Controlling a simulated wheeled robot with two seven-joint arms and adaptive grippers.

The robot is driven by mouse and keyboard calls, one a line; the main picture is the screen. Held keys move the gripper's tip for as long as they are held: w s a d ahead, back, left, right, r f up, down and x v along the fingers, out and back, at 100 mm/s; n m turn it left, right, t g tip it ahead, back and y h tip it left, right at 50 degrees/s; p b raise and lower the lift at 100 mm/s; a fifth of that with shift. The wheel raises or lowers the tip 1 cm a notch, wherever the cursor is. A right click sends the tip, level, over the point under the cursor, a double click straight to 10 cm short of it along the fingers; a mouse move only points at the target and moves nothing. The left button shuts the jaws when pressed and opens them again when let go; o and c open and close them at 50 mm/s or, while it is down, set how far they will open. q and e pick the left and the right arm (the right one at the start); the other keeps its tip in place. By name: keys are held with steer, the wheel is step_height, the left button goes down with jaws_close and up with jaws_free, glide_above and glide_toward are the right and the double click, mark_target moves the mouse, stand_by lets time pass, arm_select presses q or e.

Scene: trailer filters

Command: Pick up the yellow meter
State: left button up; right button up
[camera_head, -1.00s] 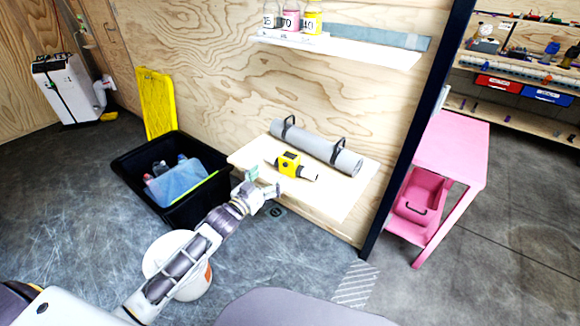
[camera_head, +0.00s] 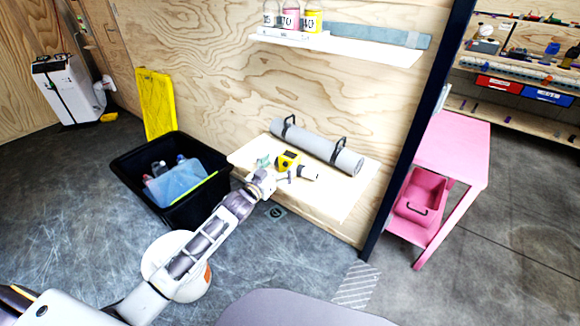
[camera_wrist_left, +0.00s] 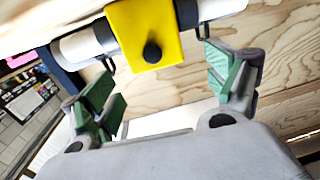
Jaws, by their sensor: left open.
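The yellow meter (camera_head: 288,160) lies on the light wooden shelf (camera_head: 340,203) in front of a grey roll. It has a black and a white part at its sides. In the left wrist view the yellow meter (camera_wrist_left: 146,36) is near, just beyond my fingers, with a dark round knob on its face. My left gripper (camera_head: 275,170) is at the meter's near side, with one finger to the left and one to the right. In the left wrist view my left gripper (camera_wrist_left: 160,90) is open, its green pads apart with nothing between them. My right gripper is not in view.
The grey strapped roll (camera_head: 316,147) lies along the shelf's back. A black crate (camera_head: 130,170) with bottles stands left of the shelf. A white upper shelf (camera_head: 340,46) holds jars. A dark post (camera_head: 415,110) and pink cart (camera_head: 452,150) stand to the right.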

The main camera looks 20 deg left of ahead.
mark_target(286, 159)
arm_select(q)
steer(key=shift+w+d, duration=0.15)
steer(key=shift+w, duration=0.4)
steer(key=shift+w+d, duration=0.1)
steer(key=shift+w, duration=0.15)
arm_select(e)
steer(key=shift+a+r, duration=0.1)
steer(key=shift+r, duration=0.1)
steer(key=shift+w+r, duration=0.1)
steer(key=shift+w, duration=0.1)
arm_select(q)
steer(key=shift+w, duration=0.15)
steer(key=shift+w+d+b, duration=0.2)
steer(key=shift+w+b, duration=0.1)
steer(key=shift+w, duration=0.1)
steer(key=shift+w+d, duration=0.2)
steer(key=shift+w, duration=0.35)
steer(key=shift+b+x, duration=0.4)
steer(key=shift+x, duration=0.5)
steer(key=shift+w+d, duration=0.15)
steer(key=shift+w, duration=0.35)
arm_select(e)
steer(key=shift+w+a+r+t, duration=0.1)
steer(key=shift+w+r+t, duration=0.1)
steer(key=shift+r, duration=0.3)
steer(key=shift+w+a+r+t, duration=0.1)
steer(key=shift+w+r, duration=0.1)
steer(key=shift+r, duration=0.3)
